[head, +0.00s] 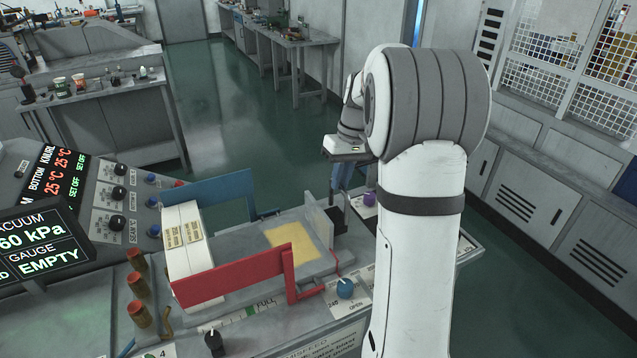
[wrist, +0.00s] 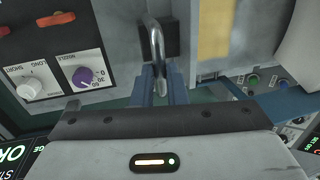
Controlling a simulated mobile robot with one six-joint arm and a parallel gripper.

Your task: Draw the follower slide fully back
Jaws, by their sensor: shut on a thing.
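The follower slide shows as an upright pale grey plate (head: 317,222) at the right end of the trough, with a dark block on its near-right side. In the wrist view a bent metal handle (wrist: 154,42) stands out from a dark mount on a grey face. My gripper (wrist: 160,82) has its blue fingers shut on the end of this handle. In the head view my gripper (head: 338,182) hangs down beside the slide's right side; the fingertips and handle are partly hidden there.
A yellow patch (head: 293,239) lies on the trough bed, left of the plate. A white box-like stack (head: 187,240) stands at the left end. A red guard (head: 235,277) and a blue guard (head: 207,190) flank the bed. Purple knob (wrist: 82,75) and blue knob (head: 346,288) are close by.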

